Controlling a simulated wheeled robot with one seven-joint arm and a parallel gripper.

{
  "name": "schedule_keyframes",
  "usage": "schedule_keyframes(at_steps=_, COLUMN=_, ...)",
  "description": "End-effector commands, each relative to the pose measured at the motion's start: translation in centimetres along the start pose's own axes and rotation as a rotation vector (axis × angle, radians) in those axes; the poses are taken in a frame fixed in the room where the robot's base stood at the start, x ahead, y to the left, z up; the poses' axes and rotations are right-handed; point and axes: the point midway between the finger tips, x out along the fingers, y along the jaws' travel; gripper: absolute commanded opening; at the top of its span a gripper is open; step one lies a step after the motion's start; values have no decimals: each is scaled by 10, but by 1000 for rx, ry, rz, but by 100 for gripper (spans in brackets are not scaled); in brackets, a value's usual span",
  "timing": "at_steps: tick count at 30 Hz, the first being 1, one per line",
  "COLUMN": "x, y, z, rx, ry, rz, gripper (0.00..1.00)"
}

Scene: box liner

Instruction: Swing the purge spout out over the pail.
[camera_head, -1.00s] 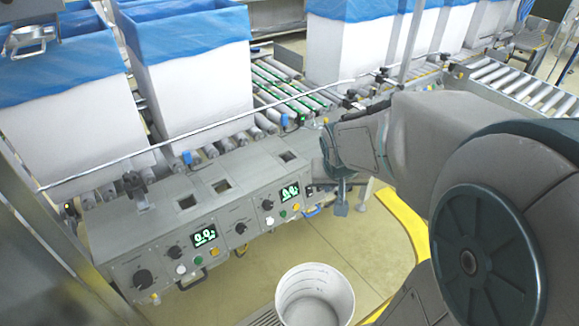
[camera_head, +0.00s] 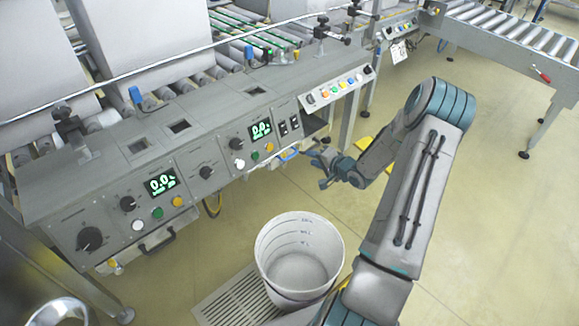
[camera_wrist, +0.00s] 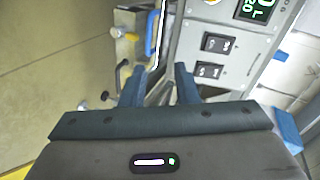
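The white pail (camera_head: 300,262), open at the top and marked inside, stands on the floor below the control panel. My gripper (camera_head: 316,168) is above and beyond the pail, close to the panel's lower right edge. In the wrist view my gripper (camera_wrist: 158,85) has its two blue fingers apart, with a grey part of the panel's underside showing between them. A blue handle (camera_wrist: 151,35) and a brass-coloured fitting (camera_wrist: 128,37) are just beyond the fingertips; the blue handle also shows in the head view (camera_head: 287,155). I cannot tell for sure which part is the purge spout.
The panel (camera_head: 205,165) carries lit displays, knobs and buttons, and its front is close to my gripper. A floor grate (camera_head: 235,298) lies by the pail. A roller conveyor (camera_head: 510,38) stands at the back right.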

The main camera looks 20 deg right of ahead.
Motion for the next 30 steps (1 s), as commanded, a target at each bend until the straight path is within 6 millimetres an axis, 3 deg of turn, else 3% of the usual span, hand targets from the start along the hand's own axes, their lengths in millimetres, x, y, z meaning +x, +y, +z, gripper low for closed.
schedule_keyframes(at_steps=1, x=6, y=22, z=3, rx=57, ry=-4, rz=-45, gripper=28)
schedule_keyframes(at_steps=7, x=12, y=43, z=8, rx=184, ry=-21, rz=-166, gripper=28)
schedule_keyframes(at_steps=14, x=31, y=42, z=10, rx=202, ry=-26, rz=-186, gripper=28)
schedule_keyframes(at_steps=24, x=102, y=30, z=11, rx=199, ry=-26, rz=-183, gripper=28)
schedule_keyframes(at_steps=30, x=133, y=23, z=11, rx=200, ry=-25, rz=-183, gripper=28)
